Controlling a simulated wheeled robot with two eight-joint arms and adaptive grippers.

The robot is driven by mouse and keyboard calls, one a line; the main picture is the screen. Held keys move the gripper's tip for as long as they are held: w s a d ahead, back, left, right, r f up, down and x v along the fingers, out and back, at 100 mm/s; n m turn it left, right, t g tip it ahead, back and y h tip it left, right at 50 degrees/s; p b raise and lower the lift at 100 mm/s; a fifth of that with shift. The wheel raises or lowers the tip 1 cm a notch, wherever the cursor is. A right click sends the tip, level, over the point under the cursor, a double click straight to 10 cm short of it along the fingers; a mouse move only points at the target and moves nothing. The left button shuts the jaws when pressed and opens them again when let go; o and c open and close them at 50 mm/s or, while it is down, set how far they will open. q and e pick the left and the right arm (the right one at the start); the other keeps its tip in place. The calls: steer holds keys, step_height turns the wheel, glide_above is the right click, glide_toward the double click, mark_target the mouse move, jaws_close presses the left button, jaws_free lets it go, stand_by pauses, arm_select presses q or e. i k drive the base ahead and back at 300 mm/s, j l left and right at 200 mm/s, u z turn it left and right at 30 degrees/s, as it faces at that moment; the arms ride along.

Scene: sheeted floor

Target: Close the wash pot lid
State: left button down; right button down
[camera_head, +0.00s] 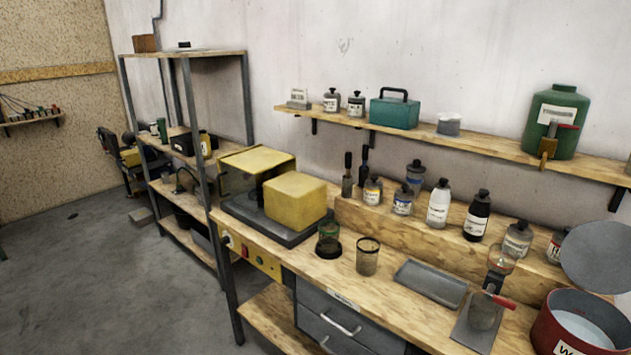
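The wash pot (548,330) is a dark red round pot at the bottom right, cut off by the picture's edge. A white label with a "W" is on its front. Its top is open and a pale grey inside shows. The round grey lid (600,255) stands raised and tilted up behind the pot's opening, cut off at the right edge. Whether a hinge joins it to the pot cannot be seen. Neither of my grippers is in view.
A burner-like tool with a red handle (497,299) stands just left of the pot. A grey tray (430,283), a mesh cup (367,257) and a yellow machine (295,200) stand further left on the wooden bench. Several bottles line the raised ledge behind. Open floor (100,270) lies left.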

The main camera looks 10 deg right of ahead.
mark_target(596, 255)
steer(key=z, duration=2.15)
